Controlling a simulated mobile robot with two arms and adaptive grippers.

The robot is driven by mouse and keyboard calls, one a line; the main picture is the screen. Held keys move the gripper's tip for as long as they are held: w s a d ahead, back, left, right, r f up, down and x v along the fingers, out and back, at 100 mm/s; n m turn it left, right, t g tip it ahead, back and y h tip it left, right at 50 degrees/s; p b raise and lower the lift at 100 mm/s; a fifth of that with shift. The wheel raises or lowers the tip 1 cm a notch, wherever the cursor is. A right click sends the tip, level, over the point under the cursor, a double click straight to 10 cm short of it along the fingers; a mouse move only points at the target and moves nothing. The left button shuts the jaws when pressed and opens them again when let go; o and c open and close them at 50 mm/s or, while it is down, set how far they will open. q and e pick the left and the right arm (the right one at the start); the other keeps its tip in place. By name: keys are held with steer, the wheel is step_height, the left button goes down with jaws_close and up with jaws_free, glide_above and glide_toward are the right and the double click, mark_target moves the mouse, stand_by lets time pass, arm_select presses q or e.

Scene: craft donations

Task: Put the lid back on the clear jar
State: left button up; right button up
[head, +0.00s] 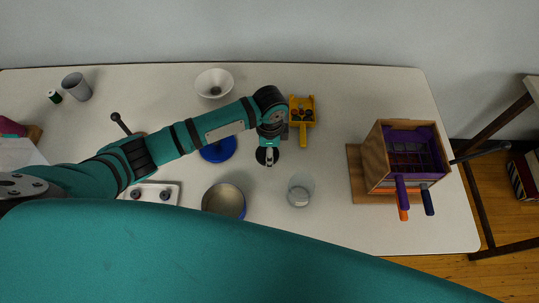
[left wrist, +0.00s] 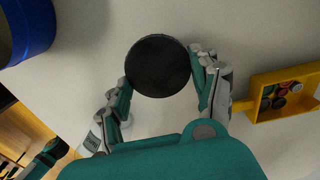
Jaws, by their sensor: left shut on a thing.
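The clear jar (head: 300,190) stands upright on the table, lower right of my left gripper in the head view. It looks open at the top. My left gripper (head: 268,159) is shut on a dark round lid, which fills the space between its fingers in the left wrist view. There the lid (left wrist: 158,66) shows as a flat black disc, with the gripper (left wrist: 165,85) holding it at its sides. In the head view the lid is mostly covered by the gripper. The lid is apart from the jar. My right gripper is not in view.
A yellow scoop (head: 303,127) with small dark and red pieces lies just right of the gripper. A blue round thing (head: 217,150), a metal bowl (head: 224,201) and a white bowl (head: 214,83) are to the left. A wooden box (head: 378,160) stands at right.

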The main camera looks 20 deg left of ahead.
arm_select(q)
step_height(320, 180, up, 6)
steer(key=shift+r, duration=0.2)
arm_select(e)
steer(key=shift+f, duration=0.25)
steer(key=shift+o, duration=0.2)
